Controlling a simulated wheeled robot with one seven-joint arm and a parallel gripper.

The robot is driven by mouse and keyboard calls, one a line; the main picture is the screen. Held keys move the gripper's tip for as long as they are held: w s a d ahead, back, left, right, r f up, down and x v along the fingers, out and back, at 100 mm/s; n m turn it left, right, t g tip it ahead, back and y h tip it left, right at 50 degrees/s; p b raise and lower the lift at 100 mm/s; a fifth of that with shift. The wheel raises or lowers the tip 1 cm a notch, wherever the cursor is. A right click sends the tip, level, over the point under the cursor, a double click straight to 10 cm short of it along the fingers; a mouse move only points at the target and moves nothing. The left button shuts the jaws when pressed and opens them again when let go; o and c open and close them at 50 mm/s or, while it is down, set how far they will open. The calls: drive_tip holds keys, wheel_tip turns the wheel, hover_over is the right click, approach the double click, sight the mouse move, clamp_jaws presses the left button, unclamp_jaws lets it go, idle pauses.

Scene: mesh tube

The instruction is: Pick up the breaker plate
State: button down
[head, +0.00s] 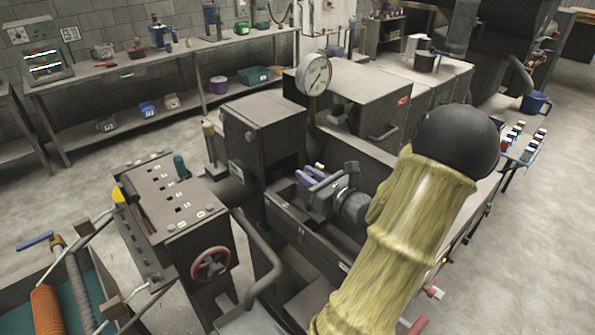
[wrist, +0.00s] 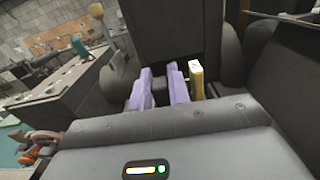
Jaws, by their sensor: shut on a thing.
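My gripper (head: 312,178) reaches into the dark machine's opening, with its two purple fingers pointing at the housing. In the wrist view the fingers of my gripper (wrist: 158,88) stand a little apart. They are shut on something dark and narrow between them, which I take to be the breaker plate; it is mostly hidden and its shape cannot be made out. A yellow upright piece (wrist: 196,80) stands just right of the right finger, outside the grip.
The dark machine housing (head: 262,125) stands close to my gripper, with a round gauge (head: 314,74) above. A control box with a red handwheel (head: 210,263) is at the left front. A long bench (head: 150,62) runs along the back wall. Open floor lies at the right.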

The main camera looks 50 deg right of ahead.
drive_tip(key=s+a+b, duration=0.1)
drive_tip(key=s, duration=1)
drive_tip(key=shift+b, duration=0.4)
drive_tip(key=shift+w+a+r, duration=0.1)
drive_tip(key=shift+r, duration=0.05)
